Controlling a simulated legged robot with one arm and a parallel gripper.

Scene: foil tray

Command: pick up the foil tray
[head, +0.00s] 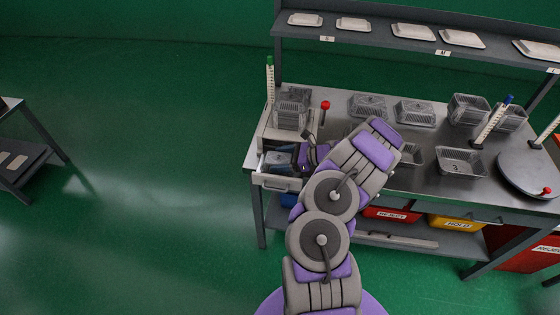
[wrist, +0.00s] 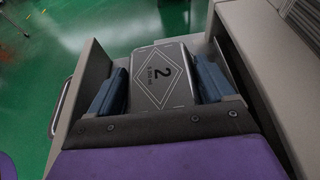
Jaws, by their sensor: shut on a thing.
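The foil tray (wrist: 148,62) shows in the wrist view as a grey, flat-topped piece with a diamond outline, a large 2 and smaller print. My gripper (wrist: 163,84) has one blue finger against each side of it and is shut on it. In the head view my gripper (head: 281,160) is at the open drawer (head: 279,183) at the bench's left end, with the tray's sides mostly hidden by the fingers and my arm. I cannot tell whether the tray touches the drawer floor.
Drawer walls stand close on both sides in the wrist view. Several clear and foil containers (head: 459,162) stand on the metal bench (head: 423,183). A red-knobbed lever (head: 325,105) and a green-topped post (head: 270,78) are near the drawer. A shelf (head: 372,32) with white-lidded trays runs behind.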

